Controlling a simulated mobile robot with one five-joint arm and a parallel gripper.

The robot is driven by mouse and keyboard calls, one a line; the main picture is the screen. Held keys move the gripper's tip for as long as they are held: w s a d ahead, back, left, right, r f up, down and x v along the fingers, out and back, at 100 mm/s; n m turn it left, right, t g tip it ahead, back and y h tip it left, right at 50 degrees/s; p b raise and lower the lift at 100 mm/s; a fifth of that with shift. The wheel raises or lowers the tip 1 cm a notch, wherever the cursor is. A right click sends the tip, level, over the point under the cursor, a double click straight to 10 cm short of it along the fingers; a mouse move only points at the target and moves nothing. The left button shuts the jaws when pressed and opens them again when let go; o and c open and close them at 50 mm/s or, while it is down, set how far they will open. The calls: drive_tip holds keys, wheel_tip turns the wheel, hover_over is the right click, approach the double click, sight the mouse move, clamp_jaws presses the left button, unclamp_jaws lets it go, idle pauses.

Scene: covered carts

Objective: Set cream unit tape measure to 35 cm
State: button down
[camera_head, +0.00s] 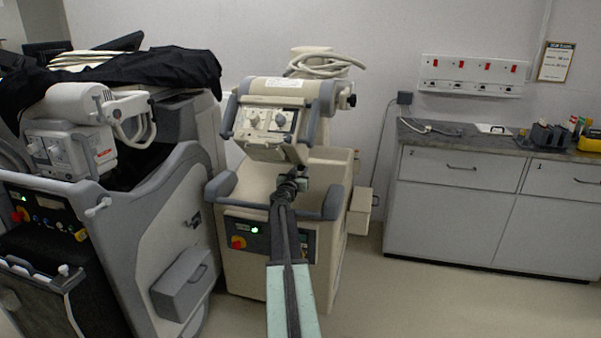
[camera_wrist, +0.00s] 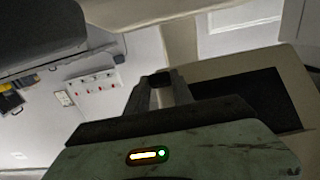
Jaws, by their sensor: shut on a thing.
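The cream unit (camera_head: 280,200) stands in the middle of the head view, with a cream head (camera_head: 265,115) carrying two knobs on its front panel. My gripper (camera_head: 303,174) is at the lower right edge of this head, above the grey handle rail. In the wrist view my gripper (camera_wrist: 160,84) is shut on a small dark part (camera_wrist: 158,78) between its fingertips. I cannot tell whether this part belongs to the tape measure. No tape scale or reading can be made out. The fingers and the arm hide part of the unit's front.
A grey-and-white covered cart (camera_head: 165,225) with a black cloth (camera_head: 150,72) stands close on the left. A counter (camera_head: 480,195) with drawers is on the right. A socket panel (camera_head: 470,75) is on the wall. Floor between the cream unit and the counter is free.

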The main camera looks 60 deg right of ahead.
drive_tip(key=shift+w, duration=0.1)
idle(0.3)
drive_tip(key=s+a+f+b, duration=0.2)
drive_tip(key=a+f+b, duration=0.4)
drive_tip(key=f+b, duration=0.1)
drive_tip(key=shift+a, duration=0.4)
drive_tip(key=shift+f, duration=0.1)
drive_tip(key=c, duration=1.1)
unclamp_jaws()
drive_tip(key=shift+s, duration=0.1)
drive_tip(key=v, duration=0.7)
drive_tip(key=shift+a, duration=0.35)
